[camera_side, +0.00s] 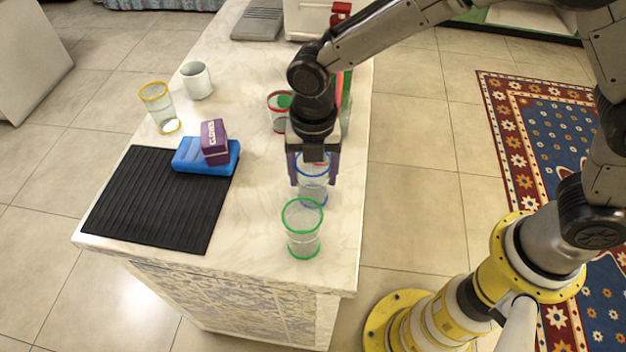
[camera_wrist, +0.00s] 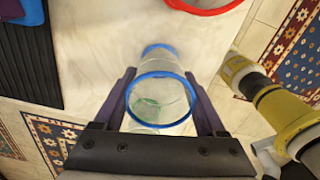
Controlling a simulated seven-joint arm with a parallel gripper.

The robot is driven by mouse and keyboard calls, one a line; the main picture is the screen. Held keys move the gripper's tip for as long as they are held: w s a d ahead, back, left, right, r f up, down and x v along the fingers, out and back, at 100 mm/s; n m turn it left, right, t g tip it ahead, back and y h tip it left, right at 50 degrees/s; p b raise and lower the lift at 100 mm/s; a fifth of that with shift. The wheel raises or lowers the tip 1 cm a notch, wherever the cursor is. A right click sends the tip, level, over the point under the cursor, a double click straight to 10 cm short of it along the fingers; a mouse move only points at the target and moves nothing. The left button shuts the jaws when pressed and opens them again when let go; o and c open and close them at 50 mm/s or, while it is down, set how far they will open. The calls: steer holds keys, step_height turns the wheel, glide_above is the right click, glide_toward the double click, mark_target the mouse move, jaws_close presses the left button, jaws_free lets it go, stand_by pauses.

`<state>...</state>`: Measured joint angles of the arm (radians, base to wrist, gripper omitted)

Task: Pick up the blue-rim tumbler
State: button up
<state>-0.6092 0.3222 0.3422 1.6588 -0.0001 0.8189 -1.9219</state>
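The blue-rim tumbler (camera_side: 313,190) is clear glass with a blue rim and a blue base ring, and stands upright on the marble counter. My gripper (camera_side: 313,178) is over it, pointing down, with one finger on each side of the glass. In the wrist view the tumbler (camera_wrist: 158,72) sits between the two fingers of my gripper (camera_wrist: 159,74). The fingers are apart, and narrow gaps seem to show at the tips. The tumbler's top is partly hidden by my gripper in the side view.
A green-rim tumbler (camera_side: 302,235) stands close in front. A red-rim tumbler (camera_side: 278,120) is behind my gripper. A yellow-rim tumbler (camera_side: 160,112), white mug (camera_side: 197,82), blue sponge (camera_side: 190,158), purple box (camera_side: 214,143) and black ribbed mat (camera_side: 150,205) are left. The counter's right edge is near.

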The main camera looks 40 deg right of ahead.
steer(key=c, duration=0.6)
steer(key=shift+o, duration=0.2)
steer(key=shift+r, duration=0.1)
